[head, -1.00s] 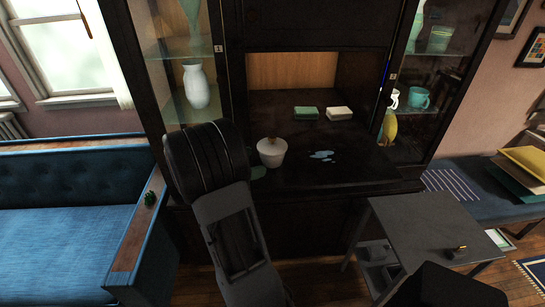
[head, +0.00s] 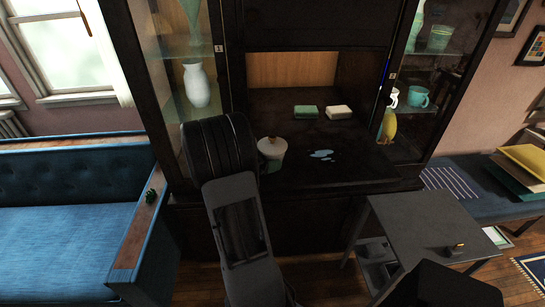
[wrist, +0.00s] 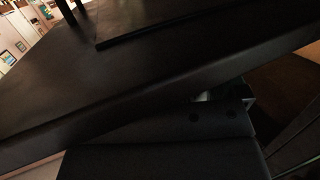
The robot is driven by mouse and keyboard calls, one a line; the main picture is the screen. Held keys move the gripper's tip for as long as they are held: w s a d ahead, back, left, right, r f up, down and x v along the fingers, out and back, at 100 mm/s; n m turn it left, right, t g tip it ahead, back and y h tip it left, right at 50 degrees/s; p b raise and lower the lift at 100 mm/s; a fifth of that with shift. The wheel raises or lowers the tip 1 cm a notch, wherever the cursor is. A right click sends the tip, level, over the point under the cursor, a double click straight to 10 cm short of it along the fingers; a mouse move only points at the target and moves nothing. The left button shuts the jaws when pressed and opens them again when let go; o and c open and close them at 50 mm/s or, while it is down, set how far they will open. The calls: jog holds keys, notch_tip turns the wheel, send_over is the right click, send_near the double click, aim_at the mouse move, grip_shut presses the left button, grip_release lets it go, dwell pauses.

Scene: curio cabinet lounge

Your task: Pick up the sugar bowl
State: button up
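The sugar bowl (head: 272,148) is a white rounded bowl with a small brownish knob on top. In the head view it stands upright on the dark cabinet counter (head: 335,177), just right of my black arm, which overlaps its left edge. Its lower part looks shaded. My gripper's fingertips are hidden behind the arm in the head view. The wrist view is very dark, with a dark slab edge crossing it and a dark part with two bolt heads below. I cannot make out the bowl or the finger opening there.
A green block (head: 306,111) and a cream block (head: 339,112) lie behind the bowl. A pale blue patch (head: 321,154) lies to its right. Glass-fronted side cabinets flank the counter. A blue sofa (head: 65,235) is left, a grey side table (head: 430,222) right.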

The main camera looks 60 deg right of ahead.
jog(key=c, duration=0.7)
jog(key=shift+c, duration=0.2)
jog(key=shift+r, duration=0.2)
